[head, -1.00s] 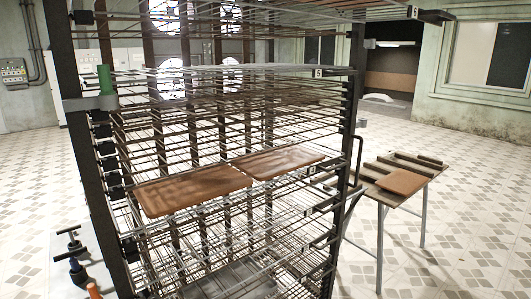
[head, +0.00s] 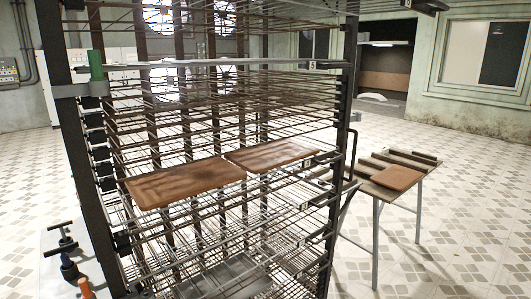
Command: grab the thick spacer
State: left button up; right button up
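Several long, narrow wooden strips (head: 400,164), which look like spacers, lie on a small metal-legged table (head: 384,194) to the right of the rack. They differ little in size at this distance, so I cannot tell which one is the thick spacer. A flat brown board (head: 397,178) lies at the table's front right. Two more brown boards, a left one (head: 186,183) and a right one (head: 271,155), lie side by side on a rack shelf. Neither of my grippers is in view.
A tall wire-shelf rack (head: 343,120) fills the left and middle. A green cylinder (head: 96,65) is on its left post. Dark-handled clamps (head: 68,262) and an orange handle (head: 86,288) stand at the lower left. The tiled floor (head: 470,200) right of the table is clear.

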aim_at(423, 155)
jog(key=i+l+z, duration=0.15)
jog(key=i+l, duration=0.45)
jog(key=l, duration=0.2)
jog(key=i+l+z, duration=0.15)
jog(key=i+l, duration=0.45)
jog(key=l, duration=0.15)
jog(key=i+l+z, duration=0.15)
jog(key=i+l, duration=0.5)
jog(key=i+l+z, duration=0.15)
jog(key=i+l, duration=0.4)
jog(key=i, duration=0.2)
jog(key=i+l+z, duration=0.15)
jog(key=i+l, duration=0.35)
jog(key=i, duration=0.2)
jog(key=i+l+u, duration=0.1)
jog(key=u, duration=0.8)
jog(key=i+l+u, duration=0.25)
jog(key=l, duration=0.25)
jog(key=i+l+u, duration=0.1)
jog(key=l+u, duration=0.15)
jog(key=l, duration=0.3)
jog(key=i+l+u, duration=0.25)
jog(key=l, duration=0.3)
jog(key=l+u, duration=0.25)
jog(key=l, duration=0.3)
jog(key=k, duration=0.05)
